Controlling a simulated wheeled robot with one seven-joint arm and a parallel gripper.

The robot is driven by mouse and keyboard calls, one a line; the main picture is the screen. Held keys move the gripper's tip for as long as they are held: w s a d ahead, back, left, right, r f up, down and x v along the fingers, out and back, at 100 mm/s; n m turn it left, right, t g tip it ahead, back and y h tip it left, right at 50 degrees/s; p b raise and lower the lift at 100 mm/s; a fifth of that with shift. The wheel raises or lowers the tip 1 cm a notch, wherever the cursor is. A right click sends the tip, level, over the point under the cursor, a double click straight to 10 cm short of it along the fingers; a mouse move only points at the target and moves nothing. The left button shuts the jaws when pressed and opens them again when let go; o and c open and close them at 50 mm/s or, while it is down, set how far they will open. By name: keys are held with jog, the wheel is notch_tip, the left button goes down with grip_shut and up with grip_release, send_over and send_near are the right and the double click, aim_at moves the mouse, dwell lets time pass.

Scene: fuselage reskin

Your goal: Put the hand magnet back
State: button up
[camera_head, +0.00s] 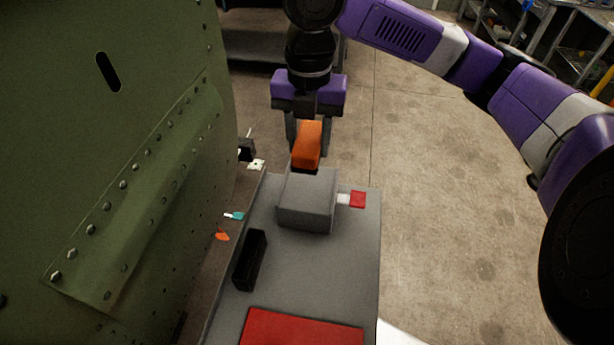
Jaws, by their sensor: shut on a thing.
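My gripper (308,135) points down at the far end of the grey work surface, its two dark fingers closed on the sides of an orange block-like piece, which I take to be the hand magnet (307,144). A dark strip shows under the orange part. The magnet is right at the back edge of a grey block (306,205), overlapping it in the picture. I cannot tell whether it touches the block or is held just above it.
The grey surface (315,265) carries a black open holder (250,259), a red pad (300,329) and a red-and-white tab (356,199) beside the block. A green riveted fuselage panel (130,170) stands close on the left. Concrete floor (450,240) lies open on the right.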

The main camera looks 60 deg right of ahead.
aim_at(309, 187)
notch_tip(309, 187, down, 10)
jog(key=shift+r, duration=0.15)
dwell(0.3)
jog(key=o, duration=1.3)
jog(key=shift+f, duration=0.2)
notch_tip(309, 187, up, 12)
jog(key=shift+r, duration=0.2)
